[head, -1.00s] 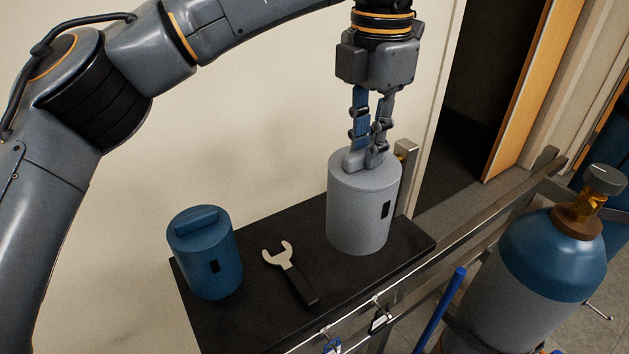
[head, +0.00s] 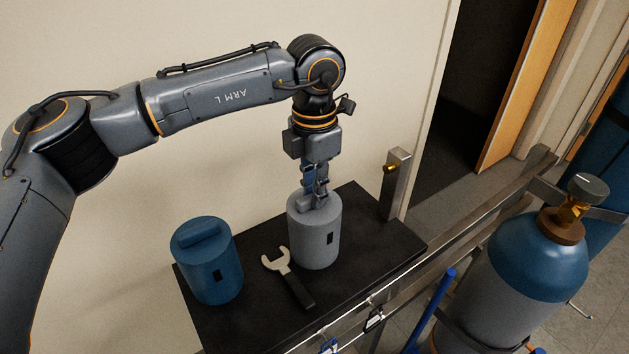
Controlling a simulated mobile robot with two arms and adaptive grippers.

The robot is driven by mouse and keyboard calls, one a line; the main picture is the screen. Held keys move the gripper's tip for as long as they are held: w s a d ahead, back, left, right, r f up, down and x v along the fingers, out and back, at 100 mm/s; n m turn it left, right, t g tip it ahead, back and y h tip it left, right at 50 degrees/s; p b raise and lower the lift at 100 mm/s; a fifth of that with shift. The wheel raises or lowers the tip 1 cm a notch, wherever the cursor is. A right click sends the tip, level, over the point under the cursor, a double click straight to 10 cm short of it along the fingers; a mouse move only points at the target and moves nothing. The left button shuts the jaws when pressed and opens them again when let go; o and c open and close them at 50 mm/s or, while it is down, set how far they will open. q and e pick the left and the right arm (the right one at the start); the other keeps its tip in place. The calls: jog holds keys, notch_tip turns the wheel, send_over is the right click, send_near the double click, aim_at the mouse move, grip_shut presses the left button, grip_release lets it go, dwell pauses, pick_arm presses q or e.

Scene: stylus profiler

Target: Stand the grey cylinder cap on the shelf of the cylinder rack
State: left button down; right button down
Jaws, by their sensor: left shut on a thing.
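The grey cylinder cap (head: 314,240) is upright over the black shelf (head: 365,235) of the cylinder rack, just behind the wrench. Its base appears at the shelf surface, but I cannot tell if it touches. My left gripper (head: 317,203) comes down from above and is shut on the handle at the top of the grey cap, hiding part of it. A blue cylinder cap (head: 209,265) stands upright on the shelf to the left. My right gripper is not in view.
A wrench (head: 288,279) lies on the shelf between the caps, close to the grey one. A metal post (head: 396,184) rises at the shelf's back right corner. The shelf's right end is clear.

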pick_arm(q)
jog(key=shift+d, duration=0.1)
jog(key=c, duration=1.3)
grip_release()
jog(key=shift+s, duration=0.1)
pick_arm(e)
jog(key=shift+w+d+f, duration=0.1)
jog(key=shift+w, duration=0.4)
